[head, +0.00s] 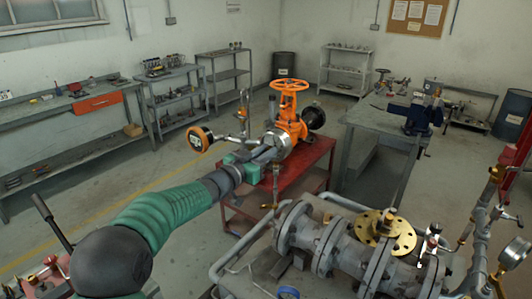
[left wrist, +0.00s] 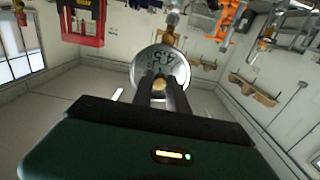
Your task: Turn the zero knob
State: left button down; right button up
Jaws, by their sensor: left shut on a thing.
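The orange valve (head: 288,122) with its handwheel stands on a red table in the head view. A round silver dial (head: 277,142) sits at its front left. In the left wrist view the dial face (left wrist: 160,63) has dark marks, and a small brass-coloured knob (left wrist: 159,82) shows at its lower middle. My left gripper (head: 268,153) reaches the dial from the left in the head view. Its two dark fingers (left wrist: 159,92) are shut on the small knob in the left wrist view and partly hide it. My right gripper is not in view.
The red table (head: 315,160) is under the valve. A large grey flanged pipe (head: 335,246) fills the lower right. Open floor lies at the left.

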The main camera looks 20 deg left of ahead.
pick_arm(q)
jog(key=shift+m, duration=0.3)
jog(key=shift+m+b, duration=1.8)
jog(key=shift+m, duration=1.7)
jog(key=c, duration=1.3)
grip_release()
